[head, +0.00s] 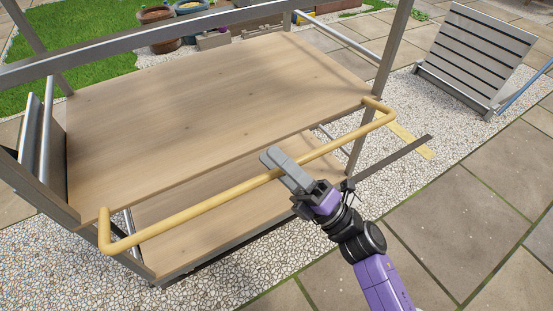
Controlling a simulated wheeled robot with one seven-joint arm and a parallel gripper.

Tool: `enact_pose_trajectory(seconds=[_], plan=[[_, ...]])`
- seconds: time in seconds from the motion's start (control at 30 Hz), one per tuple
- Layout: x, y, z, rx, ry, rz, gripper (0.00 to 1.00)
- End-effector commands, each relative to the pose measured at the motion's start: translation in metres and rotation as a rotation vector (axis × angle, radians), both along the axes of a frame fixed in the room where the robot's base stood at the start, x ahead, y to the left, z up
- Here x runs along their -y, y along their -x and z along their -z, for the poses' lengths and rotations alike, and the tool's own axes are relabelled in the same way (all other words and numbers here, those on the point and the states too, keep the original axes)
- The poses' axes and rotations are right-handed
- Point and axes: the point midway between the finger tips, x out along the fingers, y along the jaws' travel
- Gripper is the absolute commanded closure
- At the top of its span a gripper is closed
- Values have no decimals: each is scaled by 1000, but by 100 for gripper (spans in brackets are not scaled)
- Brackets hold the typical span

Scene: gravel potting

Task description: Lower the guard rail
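The guard rail is a yellow, U-shaped bar (210,206) along the front of a wooden-shelved metal cart (225,90). Its long bar lies a little below the top shelf's front edge, and its bent ends turn back toward the cart. My gripper (277,163) is at the middle of the bar, with its grey fingers over the bar. From this view I cannot tell whether the fingers are closed on it. The part of the bar beneath the fingers is hidden.
The top shelf is bare, and a lower shelf (210,212) shows beneath it. Metal posts (394,45) frame the cart. Pots (160,25) stand behind. Paving (460,190) at the right is clear.

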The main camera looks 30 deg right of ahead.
Motion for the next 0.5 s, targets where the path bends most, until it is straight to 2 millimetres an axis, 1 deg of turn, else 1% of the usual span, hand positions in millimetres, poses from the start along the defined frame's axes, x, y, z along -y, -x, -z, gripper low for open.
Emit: enact_pose_trajectory(seconds=[0.17, 0.5], plan=[[0, 1, 1, 3, 0, -1, 60], [9, 9, 20, 2, 0, 1, 60]])
